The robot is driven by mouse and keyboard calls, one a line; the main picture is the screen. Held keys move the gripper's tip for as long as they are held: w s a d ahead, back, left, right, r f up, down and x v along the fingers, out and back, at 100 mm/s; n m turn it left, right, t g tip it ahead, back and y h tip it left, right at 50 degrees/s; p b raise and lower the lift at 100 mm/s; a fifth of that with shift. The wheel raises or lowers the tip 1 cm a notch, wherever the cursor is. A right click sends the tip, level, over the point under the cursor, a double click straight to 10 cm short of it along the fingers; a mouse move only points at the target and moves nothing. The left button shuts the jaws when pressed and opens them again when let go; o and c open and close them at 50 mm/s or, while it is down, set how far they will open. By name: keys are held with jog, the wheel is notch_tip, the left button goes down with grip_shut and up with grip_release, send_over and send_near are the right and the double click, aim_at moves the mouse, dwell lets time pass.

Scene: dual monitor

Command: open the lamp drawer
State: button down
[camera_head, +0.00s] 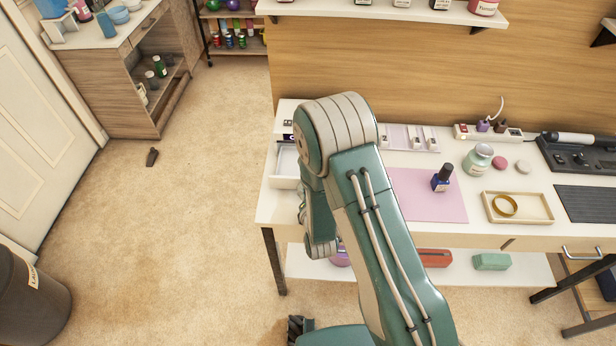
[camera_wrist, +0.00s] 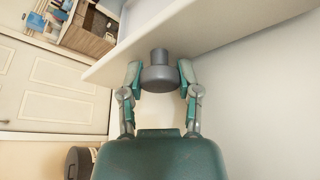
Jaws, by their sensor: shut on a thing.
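A white lamp unit (camera_head: 287,112) stands at the back left corner of the white table. A shallow white drawer (camera_head: 283,183) sticks out from it toward the front, and its hollow inside shows. My arm covers the right part of both in the head view. In the wrist view, my gripper (camera_wrist: 160,76) is shut on a grey round knob (camera_wrist: 159,80), with one teal finger on each side. The knob's stem meets a long white panel (camera_wrist: 215,35) above it.
On the table (camera_head: 288,212) are a pink mat (camera_head: 415,205) with a dark bottle (camera_head: 442,178), a jar (camera_head: 478,160) and a tray (camera_head: 545,219) holding a gold ring. A shelf (camera_head: 390,11) hangs above. Carpet to the left is mostly clear, with a bin (camera_head: 30,305).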

jog(key=shift+s+f, duration=0.2)
jog(key=shift+s, duration=0.45)
jog(key=c, duration=0.6)
grip_release()
jog(key=shift+w+a, duration=0.1)
jog(key=v, duration=0.7)
jog(key=shift+r, duration=0.1)
